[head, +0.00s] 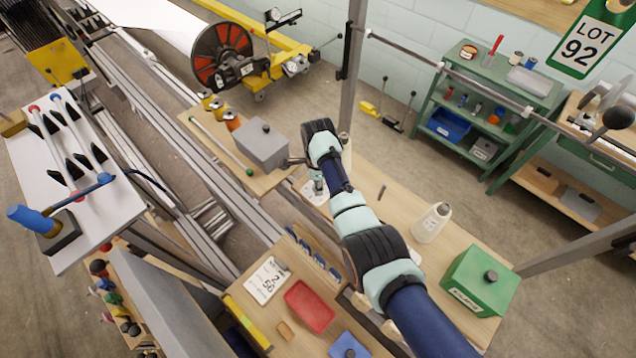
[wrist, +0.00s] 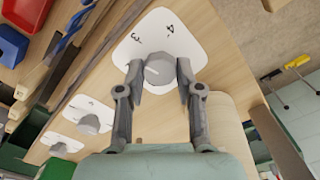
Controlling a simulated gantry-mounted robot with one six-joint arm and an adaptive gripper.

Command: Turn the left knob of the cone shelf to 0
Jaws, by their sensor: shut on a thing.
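In the wrist view a round grey knob (wrist: 158,68) stands on a white rounded dial plate (wrist: 150,28). The numerals 3 and 4 show on the plate; no 0 is visible. My gripper (wrist: 160,74) is shut on this knob, with one finger on each side. A pale mark shows on the knob's face; I cannot tell exactly which numeral it points to. Two more knobs on white plates, a middle one (wrist: 88,124) and a far one (wrist: 58,148), stand in a row toward the lower left. In the head view my arm largely hides the held knob and its plate (head: 313,193).
A grey box (head: 262,146) stands left of my wrist on the wooden board. A white bottle (head: 432,222) and a green box (head: 480,280) stand to the right. A red tray (head: 310,306) lies nearer the front. A metal post (head: 352,60) rises behind.

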